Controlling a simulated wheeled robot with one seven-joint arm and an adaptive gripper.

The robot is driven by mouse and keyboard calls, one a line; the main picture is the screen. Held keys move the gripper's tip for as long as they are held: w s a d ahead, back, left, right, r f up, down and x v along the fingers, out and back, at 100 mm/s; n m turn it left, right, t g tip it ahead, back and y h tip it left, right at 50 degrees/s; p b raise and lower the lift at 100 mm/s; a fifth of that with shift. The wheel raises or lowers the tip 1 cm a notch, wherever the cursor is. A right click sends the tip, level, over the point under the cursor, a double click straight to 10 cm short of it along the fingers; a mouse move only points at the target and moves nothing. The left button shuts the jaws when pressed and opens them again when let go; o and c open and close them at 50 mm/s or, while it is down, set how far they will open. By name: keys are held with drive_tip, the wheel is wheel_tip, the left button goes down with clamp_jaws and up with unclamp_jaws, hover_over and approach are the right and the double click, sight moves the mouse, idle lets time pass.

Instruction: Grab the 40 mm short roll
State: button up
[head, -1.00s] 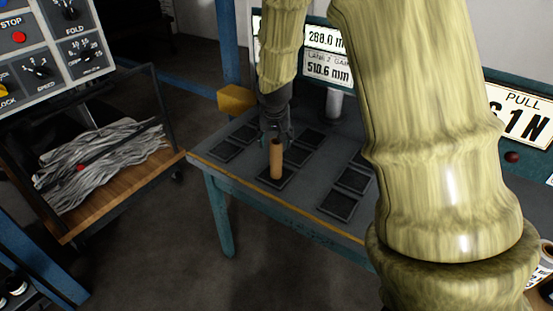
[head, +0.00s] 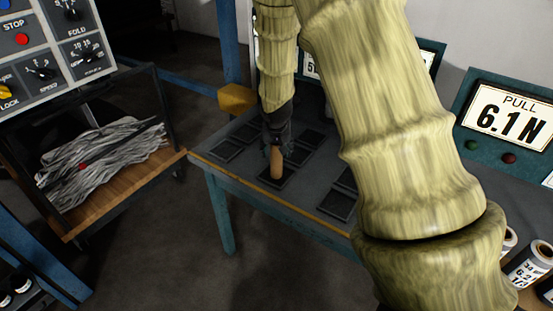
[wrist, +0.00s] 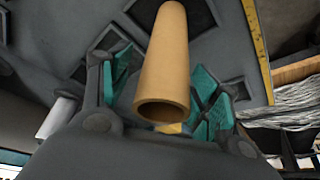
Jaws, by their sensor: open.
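A brown cardboard roll (head: 277,164) stands upright on a dark square pad near the front edge of the grey table (head: 240,176). In the wrist view the roll (wrist: 167,65) shows its hollow open end toward the camera. My gripper (head: 277,143) is above and around the upper part of the roll. In the wrist view its green-padded fingers (wrist: 163,95) are apart, one on each side of the roll, with gaps visible. The roll's top is partly hidden by my gripper in the head view.
Several dark square pads (head: 340,204) lie on the table. A yellow block (head: 236,98) is at its back left. Labelled rolls (head: 527,264) stand at the lower right. A cart with grey strips (head: 100,160) is at left. A display (head: 510,117) reads 6.1 N.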

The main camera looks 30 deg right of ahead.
drive_tip(key=shift+c, duration=0.4)
drive_tip(key=c, duration=0.9)
drive_tip(key=shift+c, duration=0.2)
